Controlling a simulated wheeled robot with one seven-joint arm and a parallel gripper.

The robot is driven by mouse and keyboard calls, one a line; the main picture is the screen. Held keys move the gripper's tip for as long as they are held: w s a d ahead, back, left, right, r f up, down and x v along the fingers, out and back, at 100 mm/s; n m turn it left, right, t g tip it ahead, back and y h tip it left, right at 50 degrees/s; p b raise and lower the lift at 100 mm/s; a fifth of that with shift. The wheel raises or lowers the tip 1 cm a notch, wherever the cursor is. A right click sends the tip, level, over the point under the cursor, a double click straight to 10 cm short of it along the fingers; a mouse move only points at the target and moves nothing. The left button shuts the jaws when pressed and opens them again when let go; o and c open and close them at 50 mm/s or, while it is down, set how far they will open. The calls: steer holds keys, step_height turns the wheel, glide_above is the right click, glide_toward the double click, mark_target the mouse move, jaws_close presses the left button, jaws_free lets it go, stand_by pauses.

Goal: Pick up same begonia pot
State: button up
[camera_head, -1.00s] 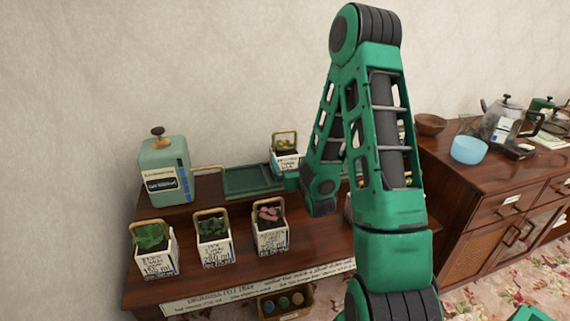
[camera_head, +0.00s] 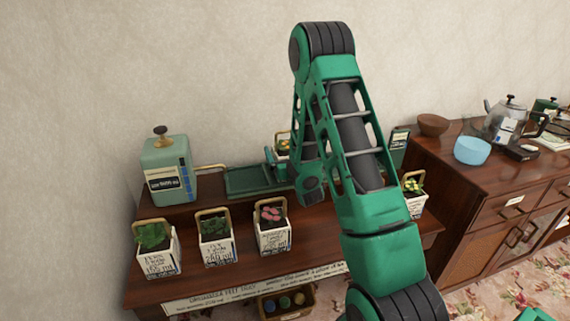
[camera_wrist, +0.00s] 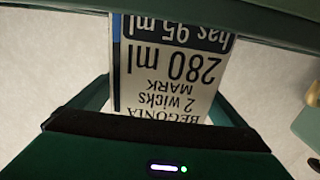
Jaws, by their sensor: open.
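The begonia pot (camera_wrist: 170,65) fills the middle of the wrist view. Its white label appears upside down and reads begonia, 2 wicks, mark 280 ml, has 95 ml. My gripper (camera_wrist: 162,105) is open, with dark green fingers to either side of the label; contact cannot be told. In the head view, a white pot with a tan handle and yellowish plant (camera_head: 283,146) stands at the back by the green tray (camera_head: 255,181), partly behind my arm. It appears to be this pot, but its label is hidden there. A green part, likely my gripper, shows beside it.
Three labelled pots stand along the front: a leafy one (camera_head: 156,250), a dark-leaved one (camera_head: 216,240) and a pink-flowered one (camera_head: 272,228). A yellow-flowered pot (camera_head: 412,195) is at right. A green canister (camera_head: 168,170) with a spout stands back left. A sideboard (camera_head: 480,200) stands right.

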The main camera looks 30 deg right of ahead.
steer(key=shift+x, duration=1.4)
steer(key=c, duration=1.8)
steer(key=shift+o, duration=0.2)
steer(key=shift+r, duration=0.1)
